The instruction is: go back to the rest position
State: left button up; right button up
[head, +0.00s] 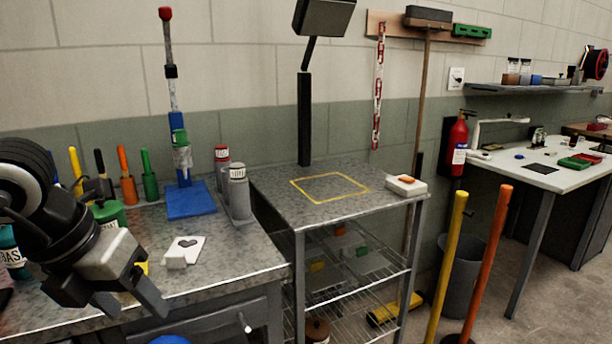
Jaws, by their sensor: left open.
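My left gripper (133,303) is at the lower left of the head view, above the front of the left workbench (240,262). Its two fingers are apart and point down to the right, with nothing seen between them. A small yellow thing shows partly behind it. A white card with a dark heart shape (188,247) and a small white block (174,262) lie on the bench just right of the gripper. My right gripper is not in this view.
A blue stand (190,200), grey bottles (238,192) and several coloured-handled tools stand at the bench's back. The metal cart (285,181) has a bare yellow-outlined square and a white box (406,186). Yellow (447,265) and orange (488,265) posts stand right of it.

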pick_arm(q)
jog(key=s+d+f+m+g+h, duration=0.1)
jog(key=s+d+g+h, duration=0.2)
jog(key=d+h, duration=0.35)
jog(key=s+d+f+m+g+h, duration=0.15)
jog(key=d+h, duration=0.25)
jog(key=d, duration=0.6)
jog(key=d+r+n+t+h, duration=0.25)
jog(key=r+n+h, duration=0.3)
jog(key=h, duration=0.35)
jog(key=w+a+f+n+t+y, duration=0.35)
jog(key=f+n+t+y, duration=0.2)
jog(key=n+t, duration=0.5)
jog(key=w+a+f+n+t+y, duration=0.3)
jog(key=w+f+n+t+y, duration=0.25)
jog(key=n, duration=0.75)
jog(key=s+f+n+g+y, duration=0.3)
jog(key=s+f, duration=0.3)
jog(key=f, duration=0.4)
jog(key=s+a+f+n+g+y+p, duration=0.1)
jog(key=s+f+n+g+y, duration=0.2)
jog(key=s+f, duration=0.3)
notch_tip(320, 180, down, 5)
jog(key=shift+a+r+n+g+y, duration=0.15)
jog(key=shift+a+n+g+y, duration=0.15)
jog(key=shift+n+y, duration=0.3)
